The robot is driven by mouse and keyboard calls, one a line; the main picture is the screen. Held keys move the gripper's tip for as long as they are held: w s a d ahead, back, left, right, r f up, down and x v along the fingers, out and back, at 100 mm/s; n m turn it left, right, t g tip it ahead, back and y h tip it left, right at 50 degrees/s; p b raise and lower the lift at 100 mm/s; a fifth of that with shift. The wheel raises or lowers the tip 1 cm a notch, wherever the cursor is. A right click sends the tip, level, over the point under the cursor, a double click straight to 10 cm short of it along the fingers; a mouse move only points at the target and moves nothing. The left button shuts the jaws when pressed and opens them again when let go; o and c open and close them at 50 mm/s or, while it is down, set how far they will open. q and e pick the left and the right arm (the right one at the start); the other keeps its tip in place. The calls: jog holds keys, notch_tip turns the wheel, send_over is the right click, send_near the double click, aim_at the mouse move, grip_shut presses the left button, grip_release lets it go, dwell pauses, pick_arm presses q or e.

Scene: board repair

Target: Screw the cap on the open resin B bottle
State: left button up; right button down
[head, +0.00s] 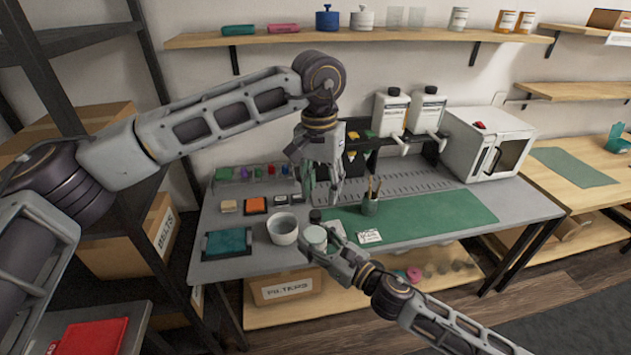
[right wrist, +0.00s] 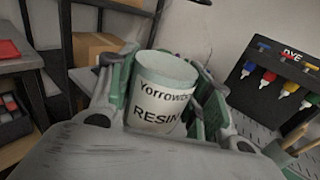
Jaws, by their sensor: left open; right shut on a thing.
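A pale jar (head: 315,237) is in my right gripper (head: 322,243), just above or on the bench's front edge; I cannot tell which. In the right wrist view the jar (right wrist: 160,100) stands between green finger pads, its label reading "Yorrowb..." and "RESIN". The letter after "RESIN" is hidden. Its top is a flat pale green, with no separate cap distinguishable. My left gripper (head: 322,188) is open, pointing down above and behind the jar, apart from it. A small dark-topped object (head: 315,215) stands just behind the jar. I cannot tell whether it is a cap or another bottle.
A white bowl (head: 283,229) stands just left of the jar. The green mat (head: 440,215) is mostly clear. A teal tray (head: 227,242) lies at the bench's left front.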

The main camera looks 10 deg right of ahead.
pick_arm(q)
jog(key=n, duration=0.6)
jog(key=shift+r, duration=0.2)
jog(key=n, duration=0.7)
jog(key=shift+w+a+r, duration=0.1)
jog(key=shift+a+r, duration=0.05)
jog(key=n, duration=0.7)
jog(key=shift+a+r, duration=0.1)
jog(key=shift+a, duration=0.05)
jog(key=n, duration=0.7)
jog(key=shift+a, duration=0.1)
jog(key=n, duration=0.5)
jog(key=shift+a, duration=0.1)
jog(key=n, duration=0.5)
jog(key=shift+n+y, duration=0.3)
jog(key=n, duration=0.4)
jog(key=shift+a+n, duration=0.1)
jog(key=shift+n, duration=0.2)
jog(key=n, duration=0.5)
